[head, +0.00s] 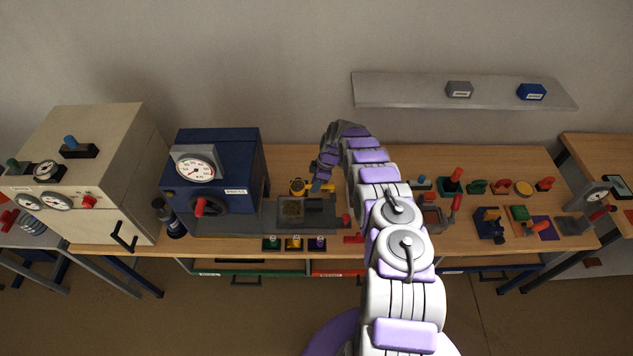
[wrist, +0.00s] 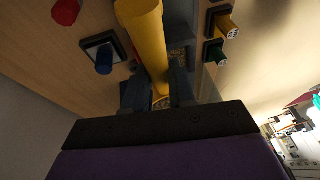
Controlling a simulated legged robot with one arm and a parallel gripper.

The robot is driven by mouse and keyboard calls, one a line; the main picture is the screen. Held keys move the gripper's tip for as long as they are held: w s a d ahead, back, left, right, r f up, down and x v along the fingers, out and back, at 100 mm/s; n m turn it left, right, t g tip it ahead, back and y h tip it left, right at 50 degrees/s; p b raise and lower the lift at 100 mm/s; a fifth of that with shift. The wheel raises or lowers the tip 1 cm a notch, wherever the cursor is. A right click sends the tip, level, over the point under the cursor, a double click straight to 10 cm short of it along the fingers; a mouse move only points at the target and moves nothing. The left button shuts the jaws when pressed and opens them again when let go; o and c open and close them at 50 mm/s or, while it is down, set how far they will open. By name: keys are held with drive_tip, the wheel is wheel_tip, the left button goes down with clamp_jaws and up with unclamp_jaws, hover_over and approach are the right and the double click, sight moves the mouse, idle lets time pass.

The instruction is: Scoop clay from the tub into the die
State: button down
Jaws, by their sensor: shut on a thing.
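My gripper (head: 318,184) reaches down over the middle of the bench, just beside the blue press. In the wrist view my gripper (wrist: 160,90) is shut on a yellow handle (wrist: 143,38), which I take to be the scoop's. Its far end sits between the two dark fingers, and grainy matter shows close by. An olive-brown patch of grainy clay (head: 291,208) shows in a dark square-walled holder just below the gripper. I cannot tell whether that is the tub or the die. The scoop's bowl and its load are largely hidden.
The blue press (head: 222,180), with gauge and red knob, stands left of the gripper; a cream cabinet (head: 90,175) stands further left. Green, yellow and purple labelled blocks (head: 294,243) line the front edge. Colourful tools (head: 490,222) crowd the right. A shelf (head: 400,90) hangs behind.

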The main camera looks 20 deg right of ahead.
drive_tip(key=shift+a, duration=0.25)
drive_tip(key=shift+d, duration=0.1)
